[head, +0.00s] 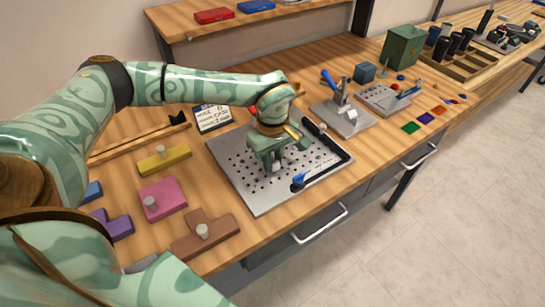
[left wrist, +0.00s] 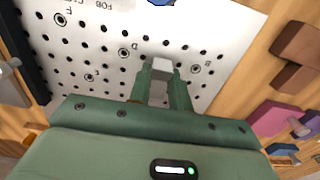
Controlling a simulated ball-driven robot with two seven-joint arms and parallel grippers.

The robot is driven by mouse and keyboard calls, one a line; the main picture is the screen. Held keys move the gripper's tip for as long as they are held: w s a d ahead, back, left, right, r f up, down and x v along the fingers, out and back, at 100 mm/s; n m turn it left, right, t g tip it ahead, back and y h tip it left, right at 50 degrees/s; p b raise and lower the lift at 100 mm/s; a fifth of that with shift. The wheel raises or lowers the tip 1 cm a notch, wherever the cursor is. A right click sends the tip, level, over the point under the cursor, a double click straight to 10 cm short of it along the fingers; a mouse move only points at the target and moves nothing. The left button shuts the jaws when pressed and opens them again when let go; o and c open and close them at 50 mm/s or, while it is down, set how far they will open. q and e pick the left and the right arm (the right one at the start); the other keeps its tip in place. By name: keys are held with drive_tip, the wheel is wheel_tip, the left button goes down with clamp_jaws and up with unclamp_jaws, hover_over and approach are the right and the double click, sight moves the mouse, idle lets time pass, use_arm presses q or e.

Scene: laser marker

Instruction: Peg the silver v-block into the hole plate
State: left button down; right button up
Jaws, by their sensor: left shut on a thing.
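My left gripper (head: 272,163) is over the middle of the hole plate (head: 260,201), pointing down. The plate is a light grey sheet with rows of dark holes on the wooden bench. In the left wrist view, the left gripper (left wrist: 161,88) is shut on a small silver block, the v-block (left wrist: 161,65), which sticks out beyond the fingertips. The plate (left wrist: 190,25) lies behind it, with several ringed, lettered holes; one marked D is left of the block and another ringed hole is right. I cannot tell whether the block touches the plate. My right gripper is not in view.
Yellow (head: 164,158), pink (head: 165,195) and brown (head: 205,240) knobbed pieces lie to the left. A grey fixture (head: 343,118) stands behind right.

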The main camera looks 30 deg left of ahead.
use_arm(q)
drive_tip(key=shift+f, duration=0.1)
idle(0.7)
drive_tip(key=shift+f, duration=0.5)
drive_tip(key=c, duration=1.2)
unclamp_jaws()
drive_tip(key=shift+r, duration=0.15)
wheel_tip(320, 180, up, 16)
drive_tip(key=p, duration=0.4)
